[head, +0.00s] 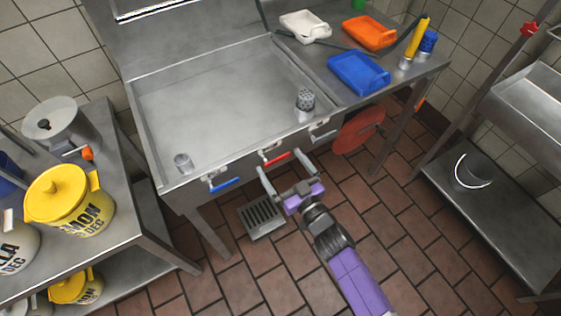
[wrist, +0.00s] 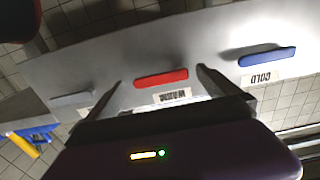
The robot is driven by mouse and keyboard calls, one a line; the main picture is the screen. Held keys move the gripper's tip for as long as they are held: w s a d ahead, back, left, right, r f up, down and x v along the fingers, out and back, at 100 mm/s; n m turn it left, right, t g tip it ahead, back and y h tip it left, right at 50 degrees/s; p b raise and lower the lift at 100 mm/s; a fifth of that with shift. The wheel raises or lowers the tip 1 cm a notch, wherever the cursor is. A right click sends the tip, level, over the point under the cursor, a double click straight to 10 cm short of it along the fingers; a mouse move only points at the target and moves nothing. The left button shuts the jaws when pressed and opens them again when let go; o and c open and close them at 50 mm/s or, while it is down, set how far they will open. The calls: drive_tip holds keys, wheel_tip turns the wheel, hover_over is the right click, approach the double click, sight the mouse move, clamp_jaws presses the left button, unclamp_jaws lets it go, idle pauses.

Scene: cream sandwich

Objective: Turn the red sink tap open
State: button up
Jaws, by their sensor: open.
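The red tap handle (head: 277,157) is on the front face of the steel sink (head: 225,100), between a blue handle (head: 224,185) on its left and a grey handle (head: 323,135) on its right. In the wrist view the red handle (wrist: 161,78) lies lengthwise between my two fingertips, above a label that reads WARM. My gripper (head: 281,177) is open and empty, with its fingers pointing at the sink front, one to each side of the red handle. I cannot tell whether a finger touches it. The blue handle (wrist: 267,56) has a COLD label.
A steel table with yellow pots (head: 70,197) stands at the left. Blue (head: 358,73), orange (head: 369,33) and white (head: 305,26) trays lie on the counter at the right. A red disc (head: 360,130) is below that counter. A floor drain (head: 262,216) lies under my gripper.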

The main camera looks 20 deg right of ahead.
drive_tip(key=shift+w+a, duration=0.15)
drive_tip(key=shift+w, duration=0.25)
drive_tip(key=shift+c, duration=0.2)
drive_tip(key=c, duration=2)
drive_tip(key=shift+c, duration=0.2)
